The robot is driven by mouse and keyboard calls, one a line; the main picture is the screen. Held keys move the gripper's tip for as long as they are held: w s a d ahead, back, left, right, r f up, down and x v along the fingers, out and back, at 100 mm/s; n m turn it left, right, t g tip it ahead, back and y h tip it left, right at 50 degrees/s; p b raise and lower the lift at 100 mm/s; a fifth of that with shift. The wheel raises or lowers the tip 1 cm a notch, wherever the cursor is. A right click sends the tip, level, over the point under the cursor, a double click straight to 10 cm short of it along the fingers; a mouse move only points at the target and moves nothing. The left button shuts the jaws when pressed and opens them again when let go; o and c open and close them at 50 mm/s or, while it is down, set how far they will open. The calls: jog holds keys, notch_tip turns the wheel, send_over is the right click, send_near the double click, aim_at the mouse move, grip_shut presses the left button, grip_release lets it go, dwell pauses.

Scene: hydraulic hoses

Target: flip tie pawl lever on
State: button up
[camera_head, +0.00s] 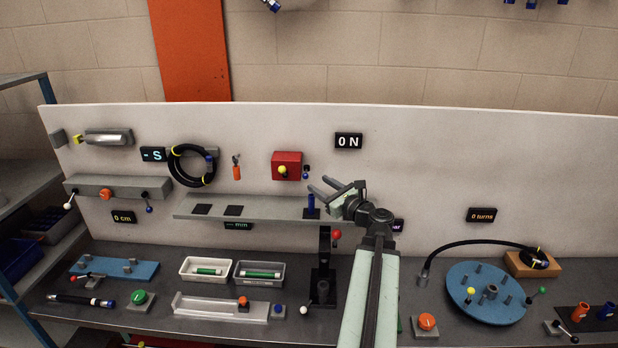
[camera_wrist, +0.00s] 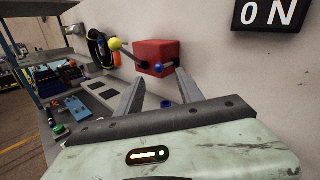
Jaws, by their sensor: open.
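A red box (camera_head: 287,158) is mounted on the pale back panel. It carries a yellow-knobbed lever (camera_head: 282,170), and a small blue-knobbed lever (camera_head: 306,175) sits just right of it. No label tells which of these is the tie pawl lever. In the wrist view the red box (camera_wrist: 165,50) is ahead, the yellow knob (camera_wrist: 115,44) sticks out to the left, and the blue knob (camera_wrist: 159,68) shows between my finger tips. My gripper (camera_head: 318,185) is open and empty, below and right of the box, apart from it. It also shows in the wrist view (camera_wrist: 160,80).
A display (camera_head: 348,141) reading 0 N hangs right of the box. A grey shelf (camera_head: 265,208) runs below it, with a blue upright part (camera_head: 311,204) near my gripper. A black hose loop (camera_head: 172,168) hangs to the left. The bench below holds trays and fittings.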

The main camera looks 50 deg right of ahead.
aim_at(306, 177)
jog(key=w+d, duration=0.1)
jog(key=w, duration=0.5)
jog(key=shift+w, duration=0.2)
grip_shut()
jog(key=shift+w+a+m+h, duration=0.1)
jog(key=shift+a+m+h, duration=0.3)
jog(key=shift+h, duration=0.2)
jog(key=shift+w+m+g+h, duration=0.2)
jog(key=shift+m+g+h, duration=0.1)
jog(key=shift+m+h, duration=0.25)
grip_release()
jog(key=shift+w, duration=0.15)
